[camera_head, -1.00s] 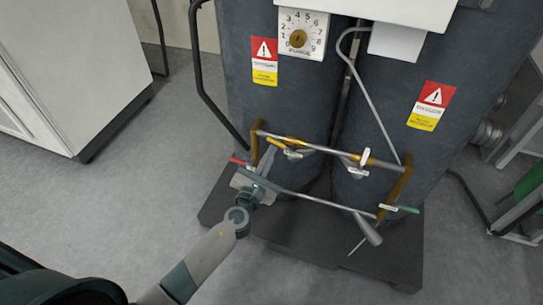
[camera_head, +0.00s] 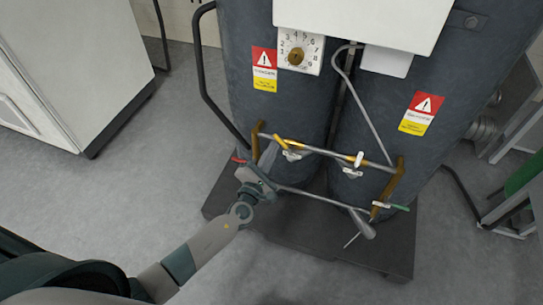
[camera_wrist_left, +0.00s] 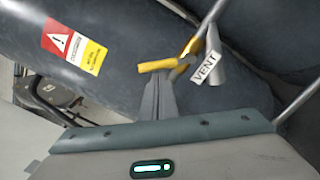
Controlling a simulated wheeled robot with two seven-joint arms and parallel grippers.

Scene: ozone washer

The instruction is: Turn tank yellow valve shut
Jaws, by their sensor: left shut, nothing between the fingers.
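The yellow valve handle (camera_head: 280,142) sits on the pipework in front of the left tank (camera_head: 275,105). In the left wrist view the yellow handle (camera_wrist_left: 157,66) lies just past my fingertips, beside a white VENT tag (camera_wrist_left: 206,68). My left gripper (camera_head: 268,155) is at the left end of the pipework, just below and left of the handle. In the left wrist view its fingers (camera_wrist_left: 158,88) are together and hold nothing. Whether the fingertips touch the handle cannot be told. My right gripper is not in view.
A red handle (camera_head: 238,160) is beside my left wrist, and a green handle (camera_head: 399,207) is at the lower right of the pipes. The pipe frame (camera_head: 330,153) runs across both tanks. A white cabinet (camera_head: 75,70) stands left, with clear floor before it.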

